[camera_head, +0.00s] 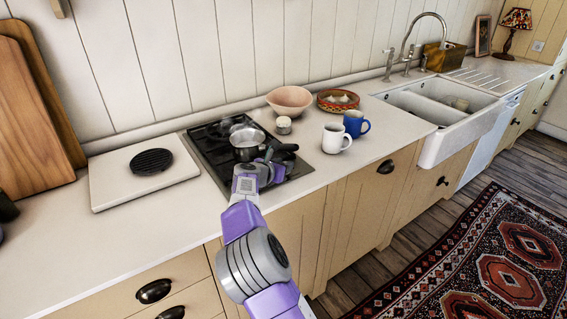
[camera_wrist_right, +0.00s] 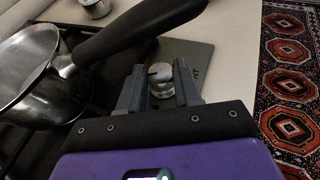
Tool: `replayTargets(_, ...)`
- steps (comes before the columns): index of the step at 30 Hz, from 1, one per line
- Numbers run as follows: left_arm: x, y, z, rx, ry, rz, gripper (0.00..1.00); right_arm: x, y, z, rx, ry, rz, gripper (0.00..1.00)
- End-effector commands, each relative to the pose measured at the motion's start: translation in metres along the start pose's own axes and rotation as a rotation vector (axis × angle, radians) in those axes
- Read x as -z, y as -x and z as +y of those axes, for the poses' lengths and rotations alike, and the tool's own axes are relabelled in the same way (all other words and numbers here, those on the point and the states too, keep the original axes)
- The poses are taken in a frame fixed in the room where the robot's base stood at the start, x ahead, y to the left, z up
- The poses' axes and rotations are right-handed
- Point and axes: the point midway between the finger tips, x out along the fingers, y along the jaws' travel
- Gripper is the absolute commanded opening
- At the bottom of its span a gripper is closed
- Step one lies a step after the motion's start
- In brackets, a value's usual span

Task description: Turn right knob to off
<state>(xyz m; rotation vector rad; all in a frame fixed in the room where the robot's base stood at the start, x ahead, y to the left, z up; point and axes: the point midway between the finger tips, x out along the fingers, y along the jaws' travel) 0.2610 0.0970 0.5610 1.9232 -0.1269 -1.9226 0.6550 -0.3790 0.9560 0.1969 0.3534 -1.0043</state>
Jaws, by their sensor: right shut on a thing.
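The black hob (camera_head: 206,150) is set in the counter. A silver knob (camera_wrist_right: 160,76) on the hob's panel shows between the fingers of my right gripper (camera_wrist_right: 159,84) in the wrist view. The gripper is shut on this knob. In the head view my right gripper (camera_head: 268,167) is low over the hob's front right part, and it hides the knob. I cannot read the knob's setting. My left gripper is in neither view.
A steel pan (camera_head: 247,143) stands on the hob, its black handle (camera_wrist_right: 140,28) passing close beside the gripper. A white mug (camera_head: 335,138) and a blue mug (camera_head: 354,123) stand to the right. A pink bowl (camera_head: 289,101) and a woven basket (camera_head: 338,101) are behind.

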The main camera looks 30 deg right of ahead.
Motion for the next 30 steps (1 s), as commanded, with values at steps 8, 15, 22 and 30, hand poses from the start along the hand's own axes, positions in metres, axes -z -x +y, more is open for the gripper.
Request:
replayTargets(8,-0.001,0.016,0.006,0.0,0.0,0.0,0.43,0.001,-0.001,0.002,0.105,-0.046,0.008,0.03)
replayTargets(15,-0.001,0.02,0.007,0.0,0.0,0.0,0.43,0.002,-0.001,0.003,0.144,-0.061,0.008,0.03)
replayTargets(22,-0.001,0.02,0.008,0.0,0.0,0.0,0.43,0.004,-0.001,0.002,0.153,-0.064,0.009,0.03)
replayTargets(30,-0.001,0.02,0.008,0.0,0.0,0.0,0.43,0.004,-0.001,0.002,0.153,-0.063,0.01,0.39)
